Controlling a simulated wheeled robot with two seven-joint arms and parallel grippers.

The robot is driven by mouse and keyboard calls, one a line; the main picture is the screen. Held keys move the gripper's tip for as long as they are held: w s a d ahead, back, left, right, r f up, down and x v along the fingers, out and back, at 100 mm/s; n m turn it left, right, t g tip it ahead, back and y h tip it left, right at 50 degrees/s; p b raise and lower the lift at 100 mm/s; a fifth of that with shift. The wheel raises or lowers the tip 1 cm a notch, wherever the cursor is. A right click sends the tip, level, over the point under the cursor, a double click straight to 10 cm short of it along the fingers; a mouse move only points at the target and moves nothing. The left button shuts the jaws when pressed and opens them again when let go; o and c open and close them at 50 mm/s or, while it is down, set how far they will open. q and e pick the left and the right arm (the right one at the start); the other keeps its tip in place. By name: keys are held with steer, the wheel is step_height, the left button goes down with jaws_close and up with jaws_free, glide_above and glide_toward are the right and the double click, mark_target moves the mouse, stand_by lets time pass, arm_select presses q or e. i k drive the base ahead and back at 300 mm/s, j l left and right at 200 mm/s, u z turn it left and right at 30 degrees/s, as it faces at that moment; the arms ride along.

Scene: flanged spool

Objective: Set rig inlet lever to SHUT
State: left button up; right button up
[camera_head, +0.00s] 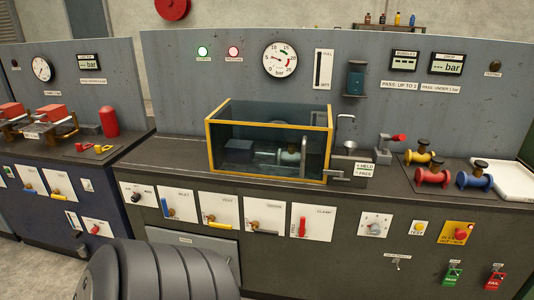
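The inlet panel (183,203) is a white plate on the front of the grey bench, left of centre. Its blue lever handle (164,207) hangs down at the left side of the plate, beside a brass-coloured valve body (172,213). The position words on the plate are too small to read. Neither of my grippers shows in the head view. A dark ribbed part, which looks like mine, fills the bottom left below the inlet panel and does not cover the lever.
Right of the inlet are plates with a yellow lever (211,219), a grey lever (264,232) and a red clamp lever (302,227). A yellow-framed tank (268,180) stands above. Spools (475,180) lie at right. A blue-fronted bench (60,220) stands at left.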

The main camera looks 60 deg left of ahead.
mark_target(171, 212)
steer(key=u, duration=2.75)
